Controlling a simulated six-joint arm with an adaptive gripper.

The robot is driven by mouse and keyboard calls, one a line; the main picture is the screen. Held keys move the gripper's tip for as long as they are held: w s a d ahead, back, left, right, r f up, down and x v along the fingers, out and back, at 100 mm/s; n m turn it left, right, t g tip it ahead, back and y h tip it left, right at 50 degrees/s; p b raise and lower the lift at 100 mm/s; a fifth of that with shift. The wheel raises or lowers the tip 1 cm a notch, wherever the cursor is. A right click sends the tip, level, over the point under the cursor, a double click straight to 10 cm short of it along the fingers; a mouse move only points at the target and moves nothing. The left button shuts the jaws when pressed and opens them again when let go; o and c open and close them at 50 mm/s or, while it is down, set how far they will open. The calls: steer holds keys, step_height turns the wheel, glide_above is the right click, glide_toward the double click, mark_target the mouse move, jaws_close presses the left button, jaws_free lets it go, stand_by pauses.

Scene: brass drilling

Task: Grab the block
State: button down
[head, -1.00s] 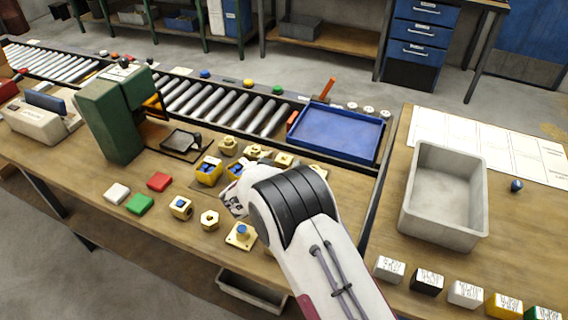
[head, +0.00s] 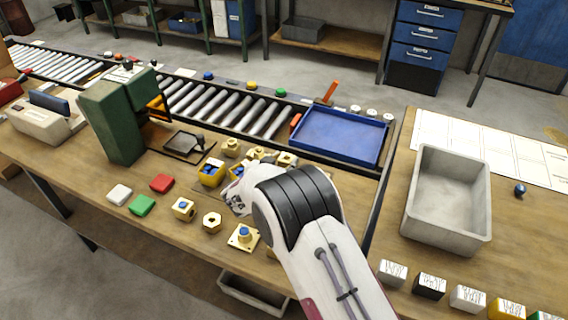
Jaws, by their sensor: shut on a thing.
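My arm reaches in from the lower right over the wooden bench. My gripper (head: 236,196) is at the middle of the bench, among the brass pieces, mostly hidden behind my own wrist. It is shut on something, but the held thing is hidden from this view. Brass blocks stand around it: one with a blue top (head: 183,208), a hexagonal one with a hole (head: 212,222), a flanged one with a blue knob (head: 243,237), and more behind (head: 231,147).
A green drilling machine (head: 112,120) stands at the left. White (head: 119,194), green (head: 142,205) and red (head: 161,183) blocks lie near the front edge. A grey bin (head: 447,197) and several labelled blocks (head: 429,286) are at the right.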

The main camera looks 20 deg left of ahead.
step_height(320, 180, up, 9)
stand_by(0.6)
